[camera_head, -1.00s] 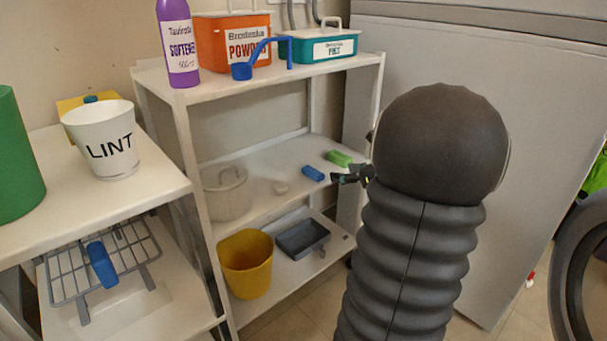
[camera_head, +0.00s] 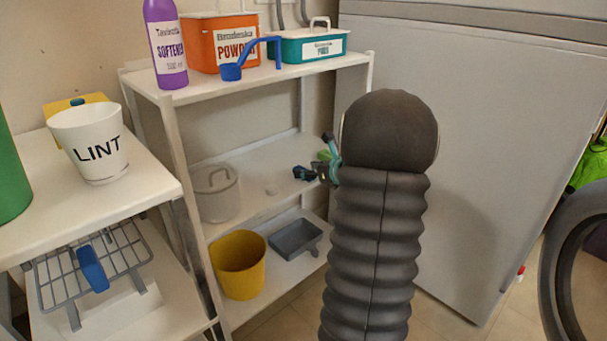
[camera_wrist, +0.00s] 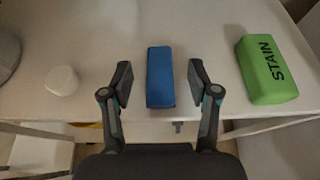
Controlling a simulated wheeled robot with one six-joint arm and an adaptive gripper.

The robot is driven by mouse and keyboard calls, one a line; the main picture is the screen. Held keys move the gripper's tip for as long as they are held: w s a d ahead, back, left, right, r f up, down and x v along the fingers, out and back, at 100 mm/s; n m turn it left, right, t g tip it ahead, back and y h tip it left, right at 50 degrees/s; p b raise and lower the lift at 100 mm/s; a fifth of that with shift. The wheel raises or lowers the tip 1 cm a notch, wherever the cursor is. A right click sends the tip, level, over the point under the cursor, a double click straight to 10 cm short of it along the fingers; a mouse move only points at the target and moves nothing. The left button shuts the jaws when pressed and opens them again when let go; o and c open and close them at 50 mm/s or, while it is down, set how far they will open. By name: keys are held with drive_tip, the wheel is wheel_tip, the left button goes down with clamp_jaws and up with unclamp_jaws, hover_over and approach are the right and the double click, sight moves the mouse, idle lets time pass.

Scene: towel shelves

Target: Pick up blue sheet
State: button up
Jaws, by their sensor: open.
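A small blue block (camera_wrist: 160,77), which I take for the blue sheet, lies on the white middle shelf in the wrist view. My gripper (camera_wrist: 160,85) is open, with one finger on each side of the block and a gap to both. The fingers look apart from it. In the head view my gripper (camera_head: 318,160) is over the middle shelf, and the block there is mostly or wholly hidden behind it.
A green STAIN block (camera_wrist: 267,70) lies right of the blue block, and a small white round thing (camera_wrist: 62,80) lies left. A lidded pot (camera_head: 215,193) stands farther left. The upper shelf (camera_head: 240,84) is overhead. Another blue object (camera_head: 92,268) rests on a wire rack.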

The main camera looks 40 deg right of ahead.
drive_tip(key=shift+x, duration=0.95)
drive_tip(key=c, duration=0.8)
drive_tip(key=shift+r, duration=0.1)
